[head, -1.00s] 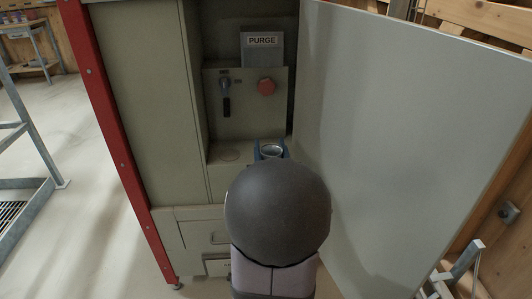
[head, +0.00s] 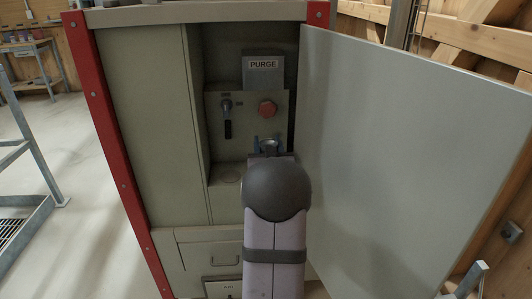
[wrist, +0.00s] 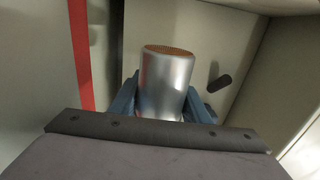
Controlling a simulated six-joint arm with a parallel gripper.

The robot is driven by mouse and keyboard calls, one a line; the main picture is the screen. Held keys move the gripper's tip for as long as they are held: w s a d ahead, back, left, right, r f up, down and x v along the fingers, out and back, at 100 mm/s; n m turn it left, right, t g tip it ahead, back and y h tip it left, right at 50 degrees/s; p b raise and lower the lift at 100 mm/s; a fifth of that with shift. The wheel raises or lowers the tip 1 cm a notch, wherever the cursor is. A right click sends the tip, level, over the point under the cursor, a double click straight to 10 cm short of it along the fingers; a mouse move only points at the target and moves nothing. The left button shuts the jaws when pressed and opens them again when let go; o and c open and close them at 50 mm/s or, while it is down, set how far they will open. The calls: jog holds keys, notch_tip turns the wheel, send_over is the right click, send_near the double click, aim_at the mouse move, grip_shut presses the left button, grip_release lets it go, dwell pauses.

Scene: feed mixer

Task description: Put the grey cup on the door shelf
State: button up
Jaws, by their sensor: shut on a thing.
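The grey cup (wrist: 167,85) is a shiny metal cylinder with a brown, grainy-looking face at its upper end in the wrist view. My gripper (wrist: 160,98) is shut on it, with a blue finger on each side. In the head view the cup (head: 268,146) shows as a small metallic rim between the blue fingers, in front of the recess's back panel, below the red knob. My arm hides its lower part. The open door (head: 400,140) is a large grey panel to the right of the gripper. I cannot make out a shelf on it.
The recess has a PURGE sign (head: 263,64), a black lever (head: 227,120) and a red knob (head: 267,108) on its back panel. A ledge with a round mark (head: 228,180) lies left of the gripper. A drawer (head: 222,256) is below.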

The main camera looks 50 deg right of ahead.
jog(key=x, duration=0.5)
jog(key=shift+f, duration=0.85)
jog(key=shift+s+a+f, duration=0.1)
jog(key=shift+f, duration=0.6)
jog(key=shift+f, duration=0.1)
notch_tip(320, 180, down, 3)
jog(key=shift+r, duration=0.1)
jog(key=shift+f, duration=0.45)
